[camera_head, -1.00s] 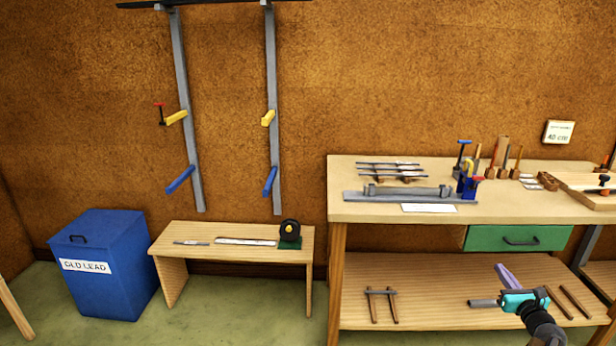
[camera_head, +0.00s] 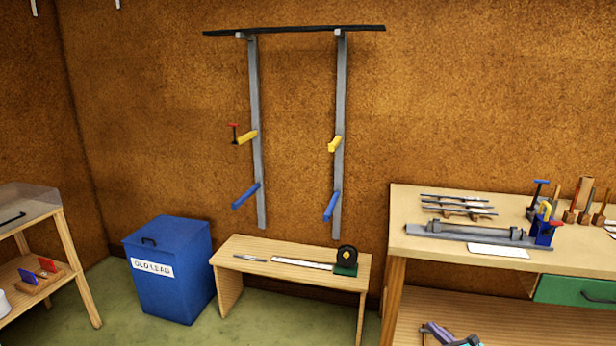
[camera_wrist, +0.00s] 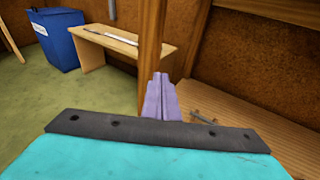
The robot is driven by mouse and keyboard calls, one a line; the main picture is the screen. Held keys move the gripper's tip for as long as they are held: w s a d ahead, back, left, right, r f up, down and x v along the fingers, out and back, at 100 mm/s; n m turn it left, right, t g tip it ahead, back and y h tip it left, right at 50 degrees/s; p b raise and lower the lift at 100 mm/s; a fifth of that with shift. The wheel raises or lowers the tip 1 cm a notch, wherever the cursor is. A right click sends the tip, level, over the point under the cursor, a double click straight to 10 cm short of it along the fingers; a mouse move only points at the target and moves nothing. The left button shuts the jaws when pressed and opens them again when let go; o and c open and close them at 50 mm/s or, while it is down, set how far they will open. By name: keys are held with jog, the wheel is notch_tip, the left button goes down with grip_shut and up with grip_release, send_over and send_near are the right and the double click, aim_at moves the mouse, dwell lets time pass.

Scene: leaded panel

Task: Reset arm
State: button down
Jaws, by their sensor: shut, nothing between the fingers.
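My gripper (camera_wrist: 161,95) shows in the wrist view as two purple fingers lying together, shut and empty, in front of a wooden bench leg. In the head view only its purple tip (camera_head: 437,331) shows, low at the bottom edge, in front of the workbench's lower shelf. The gripper touches nothing that I can make out.
The workbench (camera_head: 408,240) with clamps and tools stands at right, with a green drawer (camera_head: 575,290). A low bench (camera_head: 235,247) holds a tape measure (camera_head: 346,260). A blue bin (camera_head: 190,250) marked OLD LEAD stands beside it. Two bar clamps hang on the wall. Green floor is open in front.

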jog(key=s+a+f+n+g+y+p, duration=0.1)
jog(key=s+a+f+n+g+y, duration=0.25)
jog(key=a, duration=0.75)
jog(key=s+a+f+n+g, duration=0.35)
jog(key=a+f, duration=0.35)
jog(key=a, duration=0.4)
jog(key=s+a+f+n+g+y+p, duration=0.15)
jog(key=s+a+f+n, duration=0.3)
jog(key=a, duration=0.55)
jog(key=s+a+f+n+g+h, duration=0.1)
jog(key=s+a+f+n+g, duration=0.2)
jog(key=s, duration=0.4)
jog(key=s+a+f+n+g+h, duration=0.1)
jog(key=s+a+f+n+g, duration=0.15)
jog(key=s+n, duration=0.4)
jog(key=s+a+f+n+g+h, duration=0.1)
jog(key=s+a+f+n+g, duration=0.2)
jog(key=s, duration=0.6)
jog(key=s+d+f+n+g+h, duration=0.1)
jog(key=s+d+n+g+h, duration=0.2)
jog(key=s+d+n, duration=0.6)
jog(key=d+h+p, duration=0.1)
jog(key=d+h, duration=0.1)
jog(key=shift+d+n, duration=0.4)
jog(key=shift+f, duration=0.1)
